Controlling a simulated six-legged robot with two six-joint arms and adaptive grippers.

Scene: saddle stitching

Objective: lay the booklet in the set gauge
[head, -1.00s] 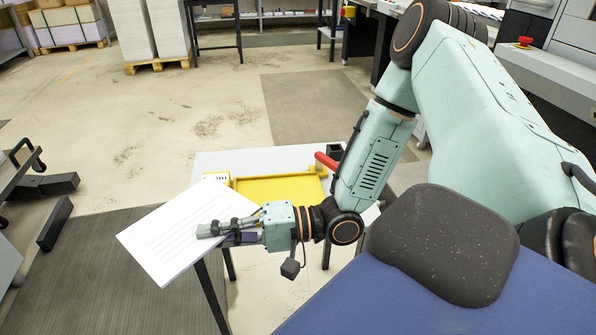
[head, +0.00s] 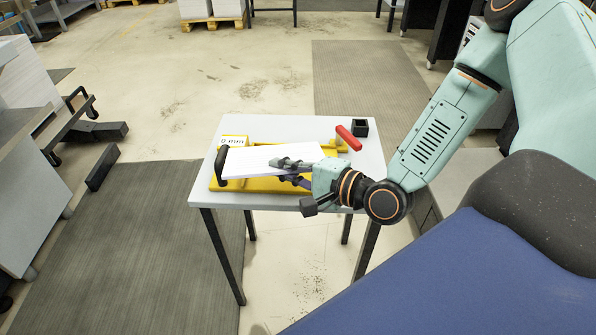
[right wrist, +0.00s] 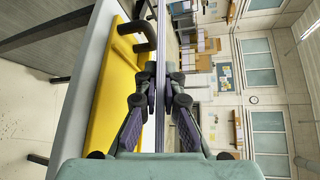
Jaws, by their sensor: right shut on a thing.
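The white booklet (head: 258,160) is held flat over the yellow set gauge (head: 232,185) on the small table. My right gripper (head: 292,165) is shut on the booklet's right part. In the right wrist view the booklet (right wrist: 160,75) shows edge-on as a thin strip between the fingers (right wrist: 160,102). The gauge (right wrist: 107,98) lies beside it there, with a visible gap. The booklet hides much of the gauge in the head view. A black handle (head: 221,164) stands at the gauge's left end. My left gripper is out of view.
The white table (head: 262,124) also carries a small display reading mm (head: 233,141), a red-handled tool (head: 348,138) and a black open box (head: 359,127) at the right. A grey machine with a black handle (head: 77,102) stands left. Floor around the table is clear.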

